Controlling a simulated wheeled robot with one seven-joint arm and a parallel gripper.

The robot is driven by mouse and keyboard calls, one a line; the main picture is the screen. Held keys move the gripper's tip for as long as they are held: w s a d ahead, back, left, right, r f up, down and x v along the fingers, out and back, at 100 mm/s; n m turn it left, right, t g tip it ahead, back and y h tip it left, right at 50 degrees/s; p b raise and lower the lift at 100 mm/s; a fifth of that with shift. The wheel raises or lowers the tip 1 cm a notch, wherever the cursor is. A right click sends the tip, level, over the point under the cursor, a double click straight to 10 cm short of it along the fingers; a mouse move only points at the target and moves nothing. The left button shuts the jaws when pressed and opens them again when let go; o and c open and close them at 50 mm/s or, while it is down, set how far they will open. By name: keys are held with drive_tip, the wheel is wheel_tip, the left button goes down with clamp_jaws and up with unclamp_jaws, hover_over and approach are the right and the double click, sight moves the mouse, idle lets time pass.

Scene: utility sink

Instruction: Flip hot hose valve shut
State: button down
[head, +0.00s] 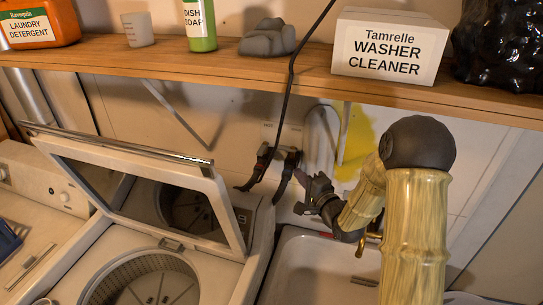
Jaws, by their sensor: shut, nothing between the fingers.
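Two dark hose valves with black hoses hang on the wall below the shelf. A small label above the left one appears to read HOT, so I take the left valve (264,153) as the hot one. The other valve (291,158) is just to its right. The valve levers are too small and dark for me to tell their positions. My gripper (302,187) is shut and empty, a little right of and below the right valve. It seems apart from the hot valve, but its exact depth is unclear.
An open-lidded washer (150,270) stands at left, its raised lid (215,205) near the valves. A white sink (300,265) is below my arm. A wooden shelf (230,75) above holds a washer cleaner box (390,45) and bottles. A black cord (291,85) hangs down past the shelf.

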drive_tip(key=p, duration=0.6)
approach(265, 150)
drive_tip(key=w, duration=0.2)
drive_tip(key=w+d, duration=0.1)
drive_tip(key=w, duration=0.1)
drive_tip(key=shift+r, duration=0.1)
drive_tip(key=a+p, duration=0.1)
drive_tip(key=a, duration=0.1)
drive_tip(key=w+a+p, duration=0.1)
drive_tip(key=a, duration=0.1)
drive_tip(key=shift+w, duration=0.2)
drive_tip(key=shift+d, duration=0.1)
drive_tip(key=shift+f, duration=0.25)
